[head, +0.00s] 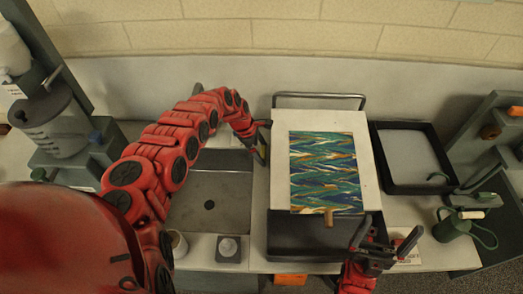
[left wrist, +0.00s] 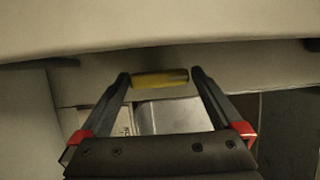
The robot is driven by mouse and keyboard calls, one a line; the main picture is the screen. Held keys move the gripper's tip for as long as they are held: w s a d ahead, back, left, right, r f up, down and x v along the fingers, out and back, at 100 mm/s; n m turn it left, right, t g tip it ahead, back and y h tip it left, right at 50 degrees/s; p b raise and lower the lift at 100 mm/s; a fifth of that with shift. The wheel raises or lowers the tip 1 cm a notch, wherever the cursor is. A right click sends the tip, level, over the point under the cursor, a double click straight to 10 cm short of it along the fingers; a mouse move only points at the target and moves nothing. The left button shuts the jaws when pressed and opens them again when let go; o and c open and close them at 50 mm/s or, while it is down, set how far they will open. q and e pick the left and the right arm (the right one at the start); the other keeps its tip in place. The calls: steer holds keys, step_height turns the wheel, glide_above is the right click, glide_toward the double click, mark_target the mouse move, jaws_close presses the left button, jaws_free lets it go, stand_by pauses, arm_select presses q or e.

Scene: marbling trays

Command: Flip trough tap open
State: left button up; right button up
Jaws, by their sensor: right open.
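The metal trough (head: 215,185) with a round drain hole is left of centre, partly covered by my left arm. A dark grey piece (head: 198,88) behind that arm may be part of the tap; most of it is hidden. My left gripper (head: 262,143) is over the trough's right edge, beside the white board. In the left wrist view its fingers (left wrist: 160,77) are spread, with a yellow cylindrical handle (left wrist: 160,79) across the space at their tips. I cannot tell whether they touch it. My right gripper (head: 386,236) is open and empty at the front right.
A white board (head: 275,175) carries a marbled sheet (head: 323,170). A black tray (head: 290,240) lies in front, and another black-rimmed tray (head: 398,187) at right.

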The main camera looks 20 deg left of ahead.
arm_select(q)
steer(key=shift+r, duration=0.1)
steer(key=v, duration=1.7)
steer(key=shift+b, duration=0.3)
steer(key=shift+w, duration=0.1)
steer(key=shift+r, duration=0.1)
